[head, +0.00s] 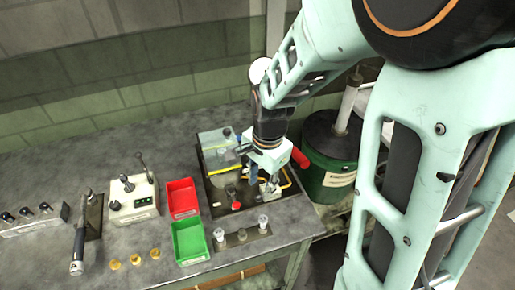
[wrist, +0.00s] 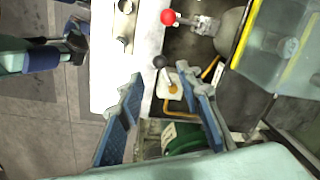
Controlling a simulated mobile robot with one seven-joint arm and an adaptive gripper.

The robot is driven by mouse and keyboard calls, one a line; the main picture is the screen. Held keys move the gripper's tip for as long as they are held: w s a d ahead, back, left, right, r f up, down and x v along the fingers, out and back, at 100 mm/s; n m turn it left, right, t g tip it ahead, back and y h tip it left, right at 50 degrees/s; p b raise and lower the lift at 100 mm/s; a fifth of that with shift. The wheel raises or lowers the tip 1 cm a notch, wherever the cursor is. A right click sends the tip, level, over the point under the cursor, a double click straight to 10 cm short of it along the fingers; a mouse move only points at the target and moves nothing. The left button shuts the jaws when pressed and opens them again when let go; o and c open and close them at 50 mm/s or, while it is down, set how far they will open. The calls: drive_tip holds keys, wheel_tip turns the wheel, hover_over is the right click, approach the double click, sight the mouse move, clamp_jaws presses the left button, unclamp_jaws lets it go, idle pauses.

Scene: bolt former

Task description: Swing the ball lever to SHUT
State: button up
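A lever with a black ball knob (wrist: 161,62) stands on a small pale base with a yellow centre (wrist: 174,90) in the wrist view. My gripper (wrist: 160,79) is open, its two blue fingers apart on either side of this lever. I cannot tell whether either finger touches it. In the head view my gripper (head: 263,183) points down over the right part of the machine tray and mostly hides the lever. A second lever with a red ball (wrist: 168,17) stands beyond; it also shows in the head view (head: 236,206). No SHUT marking is legible.
A clear-covered machine part (wrist: 280,40) with a yellow edge stands close to the right finger. A dark green drum (head: 328,165) stands right of the bench. Red (head: 181,197) and green (head: 191,241) bins, a control box (head: 133,198) and a strip with clear cups (head: 242,236) are on the bench.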

sight(259, 195)
drive_tip(key=f, duration=0.6)
drive_tip(key=shift+w+a+f, duration=0.2)
drive_tip(key=shift+w+f, duration=0.05)
clamp_jaws()
